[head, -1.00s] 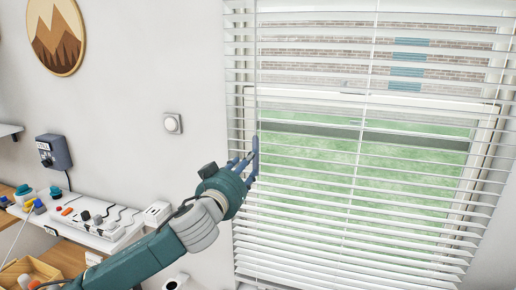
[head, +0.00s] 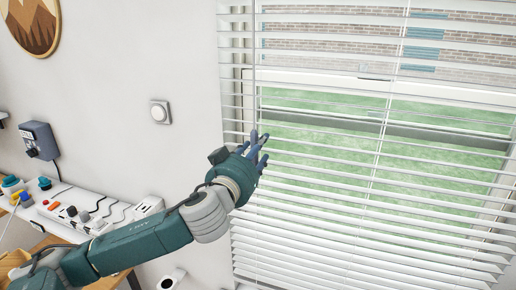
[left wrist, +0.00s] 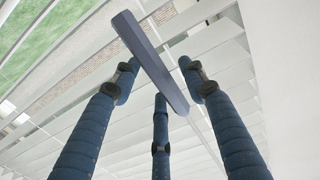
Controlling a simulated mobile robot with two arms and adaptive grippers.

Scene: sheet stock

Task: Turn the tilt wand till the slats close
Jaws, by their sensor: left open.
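The white blind (head: 330,178) hangs over the window, its slats tilted open so grass and brick show between them. The thin tilt wand (head: 254,85) hangs down near the blind's left side. In the left wrist view its grey-blue handle (left wrist: 151,62) runs slantwise across the fingertips. My left gripper (head: 261,145) is at the wand's lower end, in front of the slats. In the left wrist view the left gripper (left wrist: 160,74) has its three blue fingers open around the handle; I cannot tell whether any touches it. My right gripper is not in view.
A dark box (head: 40,141) is on the wall farther left, above a white ledge (head: 95,217) with several small items. The wall between dial and blind is bare.

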